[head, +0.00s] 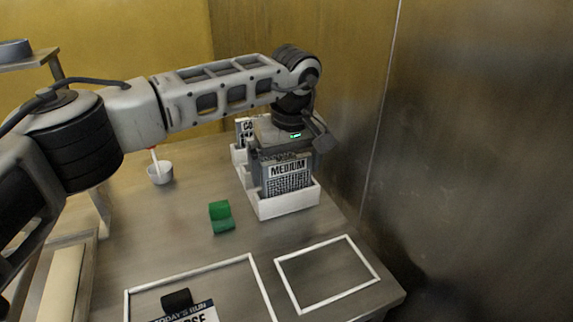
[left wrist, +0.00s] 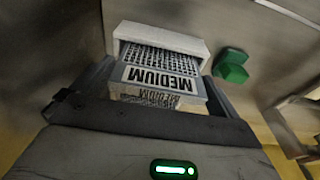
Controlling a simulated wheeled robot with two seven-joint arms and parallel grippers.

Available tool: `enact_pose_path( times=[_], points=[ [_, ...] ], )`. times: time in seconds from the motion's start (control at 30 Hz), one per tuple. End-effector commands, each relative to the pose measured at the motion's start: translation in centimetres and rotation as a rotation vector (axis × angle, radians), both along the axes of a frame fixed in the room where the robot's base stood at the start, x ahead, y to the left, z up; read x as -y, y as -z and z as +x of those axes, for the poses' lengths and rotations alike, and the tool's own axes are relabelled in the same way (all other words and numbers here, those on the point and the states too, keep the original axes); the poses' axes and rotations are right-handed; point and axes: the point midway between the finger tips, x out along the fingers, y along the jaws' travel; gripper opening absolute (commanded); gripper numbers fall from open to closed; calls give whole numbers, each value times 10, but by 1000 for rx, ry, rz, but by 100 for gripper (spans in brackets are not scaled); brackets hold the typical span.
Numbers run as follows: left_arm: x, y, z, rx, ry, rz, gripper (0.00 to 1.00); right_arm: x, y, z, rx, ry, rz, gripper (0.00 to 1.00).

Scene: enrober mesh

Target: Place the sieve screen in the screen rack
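The grey sieve screen (head: 289,178), labelled MEDIUM, stands in the white screen rack (head: 288,207) at the back of the table. Its label and mesh also show in the left wrist view (left wrist: 160,78), with a pale white rack wall (left wrist: 150,34) beyond. My left gripper (head: 287,152) is directly over the rack, pointing down. In the left wrist view its fingers (left wrist: 161,82) are spread wide, one at each side of the screen. Whether they touch its edges I cannot tell. The screen's lower part is hidden inside the rack. My right gripper is not in view.
A green block-like piece (head: 221,217) lies left of the rack. A white cup (head: 160,173) stands farther left. White outlined frames (head: 327,273) mark the front of the table, one holding a "TODAY'S RUN" card (head: 193,312). A metal wall (head: 470,140) rises at the right.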

Motion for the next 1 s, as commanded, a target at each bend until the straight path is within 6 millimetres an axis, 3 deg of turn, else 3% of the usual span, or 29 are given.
enact_pose_path(
  times=[0.2, 0.37, 0.8, 1.0],
  points=[
    [0, -1, 0, 0, 0, 0, 100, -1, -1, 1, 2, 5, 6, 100],
    [1, -14, 0, 3, -1, -1, 100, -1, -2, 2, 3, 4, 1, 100],
    [6, -102, -13, 2, -1, 0, 100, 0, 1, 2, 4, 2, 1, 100],
    [7, -121, -16, -1, 1, -1, 100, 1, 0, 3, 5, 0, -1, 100]
  ],
)
